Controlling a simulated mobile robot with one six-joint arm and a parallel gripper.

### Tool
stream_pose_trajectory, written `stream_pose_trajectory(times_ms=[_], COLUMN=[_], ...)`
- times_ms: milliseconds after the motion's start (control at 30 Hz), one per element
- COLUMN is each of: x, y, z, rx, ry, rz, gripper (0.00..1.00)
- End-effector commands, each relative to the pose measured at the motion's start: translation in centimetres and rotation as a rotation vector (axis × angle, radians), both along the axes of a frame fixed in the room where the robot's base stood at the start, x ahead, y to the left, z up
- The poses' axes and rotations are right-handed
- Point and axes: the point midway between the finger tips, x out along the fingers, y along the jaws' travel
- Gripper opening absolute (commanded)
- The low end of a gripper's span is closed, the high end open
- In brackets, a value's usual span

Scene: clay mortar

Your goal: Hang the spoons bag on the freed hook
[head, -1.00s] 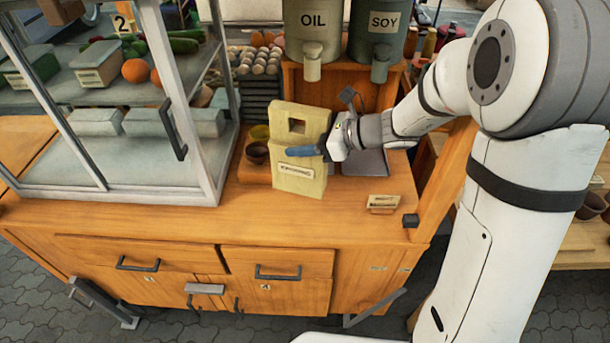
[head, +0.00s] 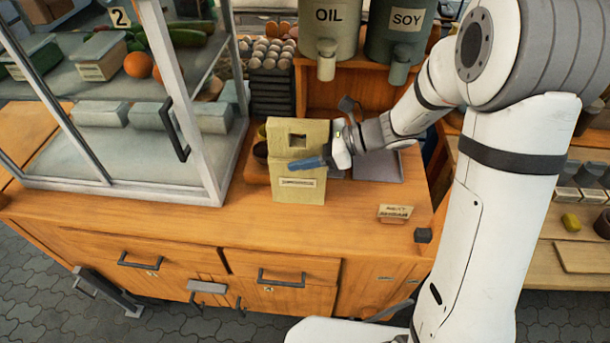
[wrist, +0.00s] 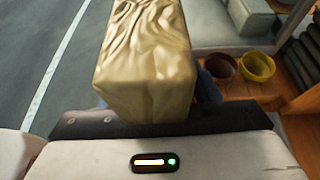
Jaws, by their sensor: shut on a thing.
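A beige bag (head: 312,134) with a square cut-out near its top and a small label on its front is in the head view, upright in front of the counter's back part. The label is too small to read, so I cannot tell whether it says spoons. My gripper (head: 308,164) is shut on the bag from the right, with a blue finger across its front. In the wrist view the bag's creased beige side (wrist: 147,62) fills the upper middle and hides most of the fingers. I cannot make out a hook in either view.
A glass display case (head: 120,110) stands left of the bag. Brown and yellow bowls (wrist: 258,67) sit beside it. OIL (head: 328,38) and SOY (head: 398,32) dispensers stand behind. A small sign (head: 396,212) is on the counter's right. The front counter top (head: 200,221) is clear.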

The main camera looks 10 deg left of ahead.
Motion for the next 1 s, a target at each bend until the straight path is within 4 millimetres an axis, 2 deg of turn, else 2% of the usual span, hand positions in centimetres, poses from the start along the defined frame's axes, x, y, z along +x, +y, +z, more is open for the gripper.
stream_pose_trajectory(times_ms=[133,300,433,867,900,1000], x=[0.0,0.0,0.0,0.1,0.0,0.0], y=[0.0,-0.1,-0.1,-0.1,-0.1,-0.1], z=[-1.5,-4.2,-5.0,-5.7,-5.7,-5.6], rx=[0.0,0.001,0.001,0.0,0.0,0.0], ry=[0.002,0.003,0.0,-0.002,-0.002,-0.002], rz=[-0.001,-0.001,-0.002,-0.003,-0.004,-0.004], gripper=[0.08,0.08,0.08,0.08,0.58,0.66])
